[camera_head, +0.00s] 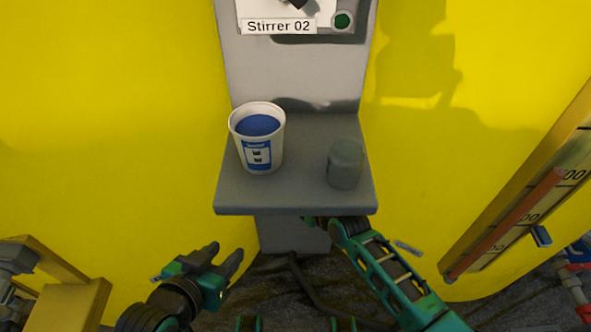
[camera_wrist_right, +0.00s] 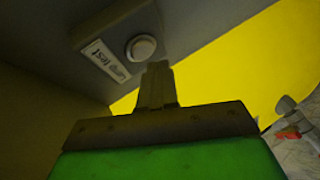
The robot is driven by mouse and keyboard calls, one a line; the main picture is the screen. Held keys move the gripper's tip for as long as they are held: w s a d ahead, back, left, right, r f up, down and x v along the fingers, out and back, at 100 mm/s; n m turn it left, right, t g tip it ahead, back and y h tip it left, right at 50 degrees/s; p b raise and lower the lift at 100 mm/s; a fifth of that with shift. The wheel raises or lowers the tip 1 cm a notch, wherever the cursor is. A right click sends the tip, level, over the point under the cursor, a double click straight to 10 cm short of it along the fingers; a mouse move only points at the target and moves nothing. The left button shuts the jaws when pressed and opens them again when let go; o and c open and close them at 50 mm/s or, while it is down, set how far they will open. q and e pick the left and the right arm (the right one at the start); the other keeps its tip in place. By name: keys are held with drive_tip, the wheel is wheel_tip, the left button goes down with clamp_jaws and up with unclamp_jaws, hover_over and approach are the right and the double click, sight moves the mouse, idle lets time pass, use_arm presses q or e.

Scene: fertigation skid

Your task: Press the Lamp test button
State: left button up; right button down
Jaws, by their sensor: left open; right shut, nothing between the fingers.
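The Lamp test button (camera_wrist_right: 141,47) is a round, pale button in the right wrist view, on the grey underside of a shelf. A white label reading "Lamp test" (camera_wrist_right: 105,62) is beside it. My right gripper (camera_wrist_right: 158,68) is shut and empty, its fingertips just below and right of the button in the picture. Whether they touch the surface I cannot tell. In the head view the button is hidden and my right arm reaches under the shelf's front edge. My left gripper (camera_head: 224,253) is open and empty, low and left of the shelf.
On the grey shelf (camera_head: 300,197) stand a white cup (camera_head: 259,155) of blue contents and a grey cylindrical jar (camera_head: 345,165). Above is a "Stirrer 02" panel (camera_head: 279,27) with a green button (camera_head: 342,20). Yellow tank walls flank both sides; a scale (camera_head: 525,215) leans at right.

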drive_tip(key=shift+w, duration=0.1)
idle(0.7)
drive_tip(key=shift+w, duration=0.35)
drive_tip(key=shift+w, duration=0.35)
idle(0.6)
drive_tip(key=shift+s, duration=0.1)
drive_tip(key=shift+s+p, duration=0.65)
drive_tip(key=shift+s, duration=0.05)
